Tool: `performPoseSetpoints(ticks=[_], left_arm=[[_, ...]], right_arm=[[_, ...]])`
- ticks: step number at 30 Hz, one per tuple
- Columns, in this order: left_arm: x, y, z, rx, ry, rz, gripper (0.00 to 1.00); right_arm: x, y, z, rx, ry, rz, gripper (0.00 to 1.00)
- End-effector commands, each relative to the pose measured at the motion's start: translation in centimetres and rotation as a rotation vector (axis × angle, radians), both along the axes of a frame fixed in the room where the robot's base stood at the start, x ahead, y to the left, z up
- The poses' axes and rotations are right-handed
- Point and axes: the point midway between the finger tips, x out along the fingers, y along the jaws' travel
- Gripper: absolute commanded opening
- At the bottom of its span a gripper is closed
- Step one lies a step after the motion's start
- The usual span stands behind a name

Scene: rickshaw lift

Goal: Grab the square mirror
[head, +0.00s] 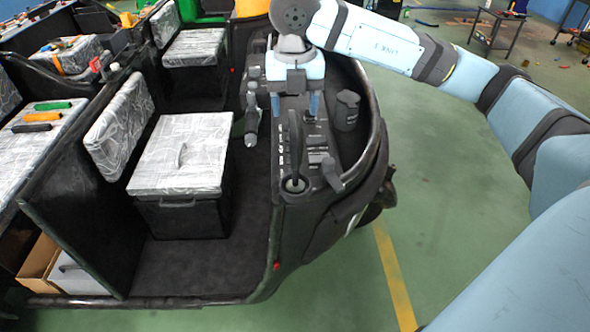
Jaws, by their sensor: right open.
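My right gripper (295,105) points down over the dark dashboard console of the rickshaw, its two blue fingers apart with a gap between them. The fingertips are close above the console, near the top of an upright black lever (296,150). I cannot make out a square mirror for certain; the gripper and wrist hide part of the console. My left gripper is not in view.
A black cup-shaped part (346,110) stands on the console right of the gripper. A grey handle (251,125) is to its left. The wrapped seat box (180,155) is in the cabin. Green floor (460,200) lies open at right.

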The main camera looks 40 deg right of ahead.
Motion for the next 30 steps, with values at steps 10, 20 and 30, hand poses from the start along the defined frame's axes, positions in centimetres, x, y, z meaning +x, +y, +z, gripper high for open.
performPoseSetpoints(ticks=[10, 20, 30], left_arm=[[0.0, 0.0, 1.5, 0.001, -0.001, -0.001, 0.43], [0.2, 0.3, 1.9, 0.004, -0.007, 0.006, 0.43], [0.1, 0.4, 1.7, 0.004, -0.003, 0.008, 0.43]], right_arm=[[-0.5, -0.1, -3.3, 0.000, 0.004, 0.000, 0.60], [-0.6, -0.1, -6.2, 0.001, -0.001, 0.001, 0.60], [-0.6, -0.1, -6.1, 0.002, 0.000, 0.001, 0.14]])
